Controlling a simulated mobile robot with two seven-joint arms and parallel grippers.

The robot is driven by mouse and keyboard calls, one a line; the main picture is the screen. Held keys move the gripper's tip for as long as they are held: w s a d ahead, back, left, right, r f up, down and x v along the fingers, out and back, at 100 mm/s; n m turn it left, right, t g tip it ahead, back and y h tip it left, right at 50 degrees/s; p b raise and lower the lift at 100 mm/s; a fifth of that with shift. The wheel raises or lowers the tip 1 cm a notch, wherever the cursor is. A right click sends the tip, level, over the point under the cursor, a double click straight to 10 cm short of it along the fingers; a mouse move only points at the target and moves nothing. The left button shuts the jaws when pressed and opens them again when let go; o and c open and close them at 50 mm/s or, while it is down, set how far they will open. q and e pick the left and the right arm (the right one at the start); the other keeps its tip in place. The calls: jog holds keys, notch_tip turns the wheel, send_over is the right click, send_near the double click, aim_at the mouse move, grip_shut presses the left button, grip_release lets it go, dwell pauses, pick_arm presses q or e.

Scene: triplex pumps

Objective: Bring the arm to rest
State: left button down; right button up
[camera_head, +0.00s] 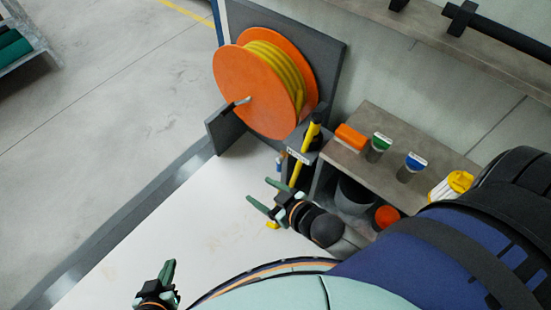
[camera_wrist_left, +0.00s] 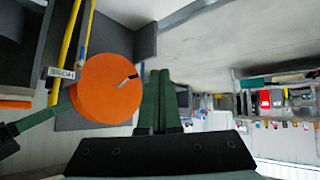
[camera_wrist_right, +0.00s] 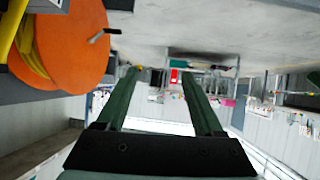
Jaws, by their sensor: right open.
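My left gripper (camera_head: 167,270) is at the lower left of the head view, above the pale surface. Its two green fingers are pressed together with nothing between them in the left wrist view (camera_wrist_left: 160,88). My right gripper (camera_head: 262,193) is near the middle of the head view, below the orange reel and in front of the shelf. Its fingers stand apart and empty in the right wrist view (camera_wrist_right: 165,90). Neither gripper visibly touches anything.
The orange reel (camera_head: 232,88) with yellow hose stands on a dark bracket (camera_head: 328,65). A yellow-handled tool (camera_head: 300,165) is upright close to my right gripper. A grey shelf (camera_head: 425,160) holds orange, green and blue-topped items. The pale surface (camera_head: 180,225) around my left gripper is clear.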

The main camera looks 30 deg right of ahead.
jog(key=s+f+m+g, duration=0.1)
jog(key=s+f+g, duration=0.1)
jog(key=s, duration=0.3)
jog(key=shift+s+d+f, duration=0.15)
jog(key=shift+s+f, duration=0.15)
jog(key=shift+f, duration=0.45)
jog(key=shift+r, duration=0.1)
